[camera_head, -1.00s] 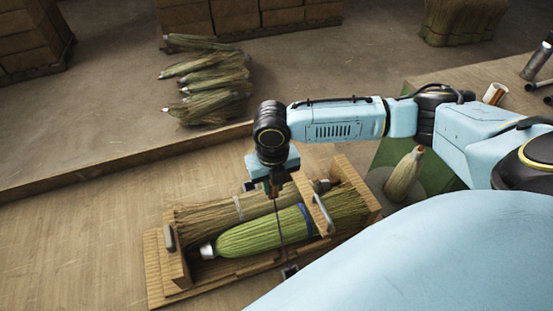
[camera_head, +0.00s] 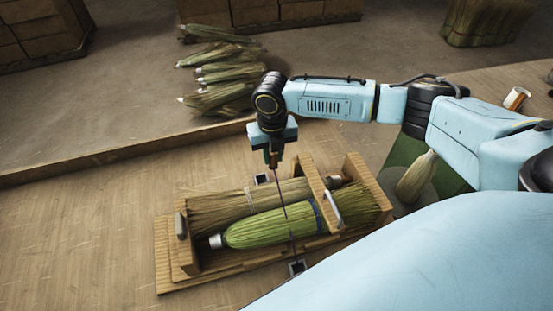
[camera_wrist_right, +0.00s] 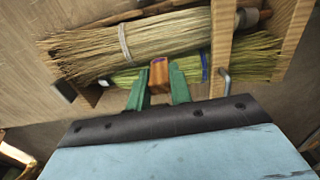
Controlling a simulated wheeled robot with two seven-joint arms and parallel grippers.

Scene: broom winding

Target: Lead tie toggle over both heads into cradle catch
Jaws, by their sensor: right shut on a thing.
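The wooden cradle (camera_head: 163,250) stands on the bench in the head view, holding two broom heads side by side. The near head (camera_head: 262,230) is green with a blue band; the far head (camera_head: 215,212) is tan with a pale band. My right gripper (camera_head: 273,160) is above the cradle's far side, its green fingers shut on an orange-brown toggle, clearer in the wrist view (camera_wrist_right: 159,76). A thin dark cord (camera_head: 283,205) runs from it across the heads to a dark near-side fitting (camera_head: 297,267). A similar far-side fitting (camera_head: 262,180), probably the catch, lies just below the gripper. My left gripper is out of view.
A wooden crosspiece (camera_head: 318,195) with a metal handle spans the cradle's right part. A loose broom head (camera_head: 416,177) stands on a grey disc at the right. A raised edge (camera_head: 130,152) bounds the bench; broom bundles (camera_head: 222,72) lie beyond. Bench left is clear.

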